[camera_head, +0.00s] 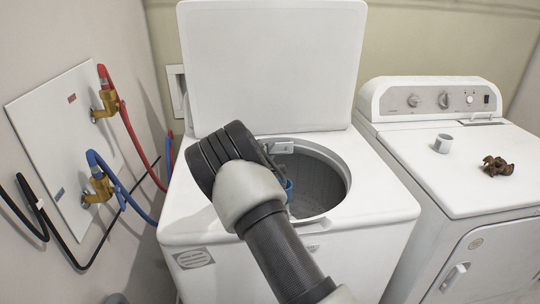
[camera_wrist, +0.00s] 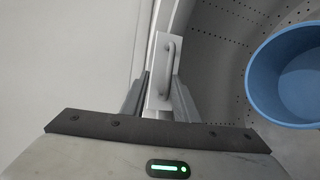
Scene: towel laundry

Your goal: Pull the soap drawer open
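The soap drawer (camera_wrist: 157,98) is a narrow pale block with a grey bar handle (camera_wrist: 166,58), set at the rim of the washer's drum opening. In the head view the drawer shows as a small pale piece (camera_head: 284,147) just past my wrist. My gripper (camera_wrist: 162,78) is over the rim, its two fingers apart, one on each side of the drawer near the handle's lower end. I cannot tell whether the fingers touch it. In the head view my arm hides the fingers.
The top-loading washer (camera_head: 390,207) has its lid (camera_head: 275,65) raised. A blue round container (camera_wrist: 290,75) is in the drum opening, close to the drawer. The dryer (camera_head: 440,165) at the right carries a small grey cup (camera_head: 443,144) and a brown object (camera_head: 497,166). Hoses (camera_head: 125,125) hang at the left wall.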

